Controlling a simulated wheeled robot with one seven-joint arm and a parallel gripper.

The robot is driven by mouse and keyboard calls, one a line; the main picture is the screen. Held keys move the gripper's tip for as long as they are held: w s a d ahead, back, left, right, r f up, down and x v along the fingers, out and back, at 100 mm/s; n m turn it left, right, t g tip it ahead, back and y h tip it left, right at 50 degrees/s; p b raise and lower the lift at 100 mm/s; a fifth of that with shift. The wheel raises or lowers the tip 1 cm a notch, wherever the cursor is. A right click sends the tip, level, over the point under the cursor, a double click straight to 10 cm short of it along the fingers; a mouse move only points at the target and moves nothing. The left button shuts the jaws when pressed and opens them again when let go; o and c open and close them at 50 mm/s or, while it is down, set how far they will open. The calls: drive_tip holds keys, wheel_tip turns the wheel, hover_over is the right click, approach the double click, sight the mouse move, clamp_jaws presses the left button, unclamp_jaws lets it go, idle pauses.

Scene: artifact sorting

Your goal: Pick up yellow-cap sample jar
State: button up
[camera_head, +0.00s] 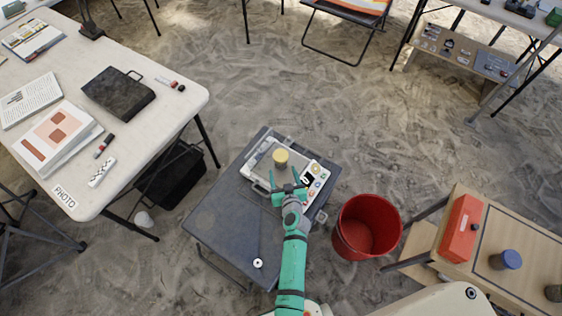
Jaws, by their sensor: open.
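The yellow-cap sample jar (281,157) stands upright on a light grey instrument case (262,184), on the dark folding table. Its yellow cap faces up and its body below is mostly hidden from this high view. My green arm reaches up the picture from the bottom edge. My gripper (285,178) is open, with its two fingers apart and pointing towards the jar. The jar appears just beyond the fingertips, and nothing shows between the fingers. The exact gap to the jar is hard to judge.
The dark table (222,222) has free room at its left and front, with a small white round item (258,263) near the front. A red bucket (367,228) stands right of it. A wooden table (520,235) holds a red box (461,229) and a blue-lidded jar (505,260). A white table (175,110) is left.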

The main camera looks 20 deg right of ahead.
sight(282, 165)
drive_tip(key=x, duration=0.3)
drive_tip(key=shift+w, duration=0.15)
drive_tip(key=shift+d+x, duration=0.15)
drive_tip(key=shift+x, duration=1.15)
drive_tip(key=shift+d+x, duration=0.2)
drive_tip(key=shift+x, duration=1.15)
drive_tip(key=shift+r, duration=0.1)
drive_tip(key=c, duration=1.2)
drive_tip(key=shift+c, duration=0.7)
drive_tip(key=shift+r, duration=0.2)
